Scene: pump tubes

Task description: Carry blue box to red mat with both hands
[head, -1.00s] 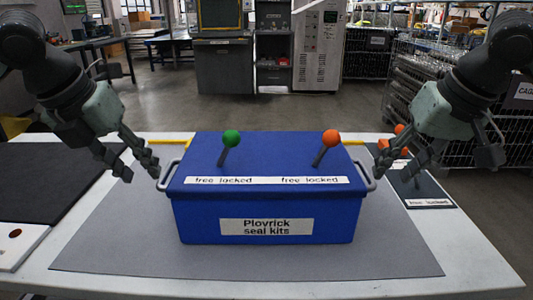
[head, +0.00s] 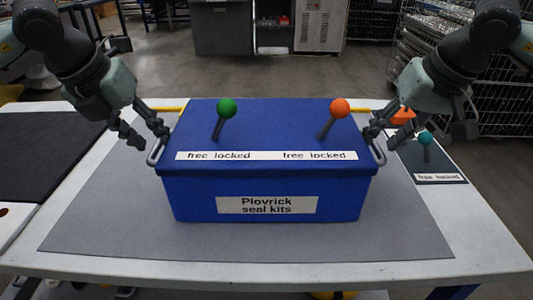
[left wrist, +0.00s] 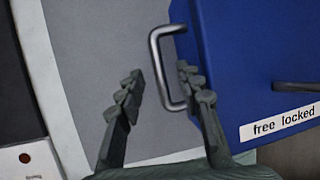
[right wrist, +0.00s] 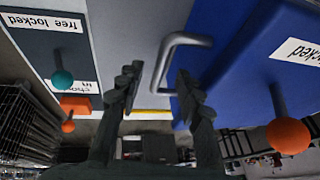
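The blue box (head: 268,195), labelled "Plovrick seal kits", sits upright on a grey mat (head: 110,225). Its lid has a green-ball lever (head: 227,106) and an orange-ball lever (head: 339,108) above "free locked" labels. My left gripper (head: 146,134) is open at the box's left handle (head: 154,154). In the left wrist view, the handle (left wrist: 156,60) shows between its spread fingers. My right gripper (head: 382,137) is open at the right handle (head: 380,155). In the right wrist view, its fingers are apart near the handle (right wrist: 170,44). Contact cannot be told. No red mat is in view.
The white table (head: 490,235) has a black mat (head: 45,150) at left. A dark panel (head: 450,163) with a teal-ball lever (head: 425,138) and an orange part (head: 402,117) lies at right, close to my right gripper. A yellow strip (head: 168,109) runs behind the box.

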